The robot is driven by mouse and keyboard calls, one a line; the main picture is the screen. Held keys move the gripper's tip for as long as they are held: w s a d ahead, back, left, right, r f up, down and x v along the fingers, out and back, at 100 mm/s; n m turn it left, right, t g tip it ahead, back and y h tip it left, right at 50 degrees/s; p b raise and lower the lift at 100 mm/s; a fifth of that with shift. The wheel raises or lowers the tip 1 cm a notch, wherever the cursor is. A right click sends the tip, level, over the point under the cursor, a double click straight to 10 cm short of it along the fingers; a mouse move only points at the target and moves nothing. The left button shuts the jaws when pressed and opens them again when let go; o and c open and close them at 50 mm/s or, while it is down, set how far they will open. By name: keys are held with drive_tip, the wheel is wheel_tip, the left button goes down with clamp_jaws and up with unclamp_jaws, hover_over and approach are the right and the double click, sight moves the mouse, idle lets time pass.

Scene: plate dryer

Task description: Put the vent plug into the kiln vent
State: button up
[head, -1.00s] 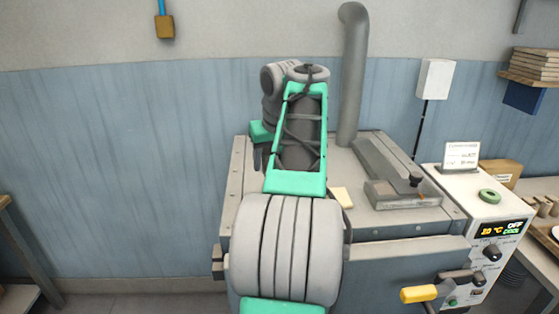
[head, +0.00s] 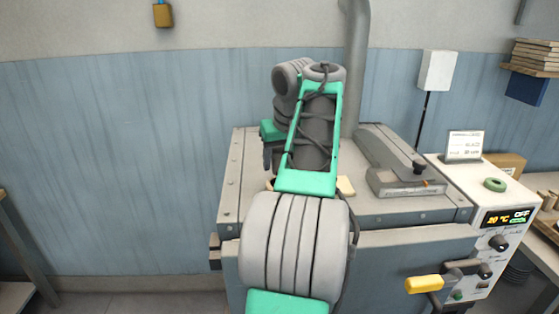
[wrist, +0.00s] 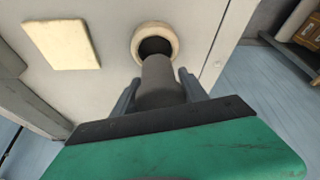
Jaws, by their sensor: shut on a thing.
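The vent plug (wrist: 160,82) is a dark grey-brown cylinder. My gripper (wrist: 158,92) is shut on it, with a dark finger on either side. The kiln vent (wrist: 142,38) is a cream ring around a dark round hole in the pale kiln top. In the wrist view the plug's far end overlaps the near edge of the hole; I cannot tell whether it is inside or only above it. In the head view my arm hides the plug and most of the vent; part of my gripper (head: 268,156) shows left of the arm.
A flat cream slab (wrist: 62,45) lies on the kiln top, beside the vent. The kiln top (head: 243,165) also carries a grey duct (head: 356,80) and a damper with a black knob (head: 419,167). The control box (head: 492,220) stands at the right.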

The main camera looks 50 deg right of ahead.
drive_tip(key=shift+f+b, duration=1.55)
drive_tip(key=shift+f, duration=0.4)
drive_tip(key=shift+s+a+f, duration=0.1)
drive_tip(key=shift+s+f, duration=0.05)
drive_tip(key=shift+f, duration=0.5)
drive_tip(key=o, duration=1.6)
drive_tip(key=shift+f+b, duration=0.1)
drive_tip(key=shift+b, duration=0.2)
drive_tip(key=shift+c, duration=0.2)
drive_tip(key=shift+o, duration=0.3)
drive_tip(key=p+v, duration=0.2)
drive_tip(key=v, duration=0.1)
drive_tip(key=p+v, duration=0.2)
drive_tip(key=v, duration=0.1)
drive_tip(key=p+v, duration=0.1)
drive_tip(key=v, duration=0.2)
drive_tip(key=shift+w+d+r+p, duration=0.2)
drive_tip(key=shift+d+r+p, duration=0.05)
drive_tip(key=shift+r+p, duration=0.15)
drive_tip(key=shift+a, duration=0.1)
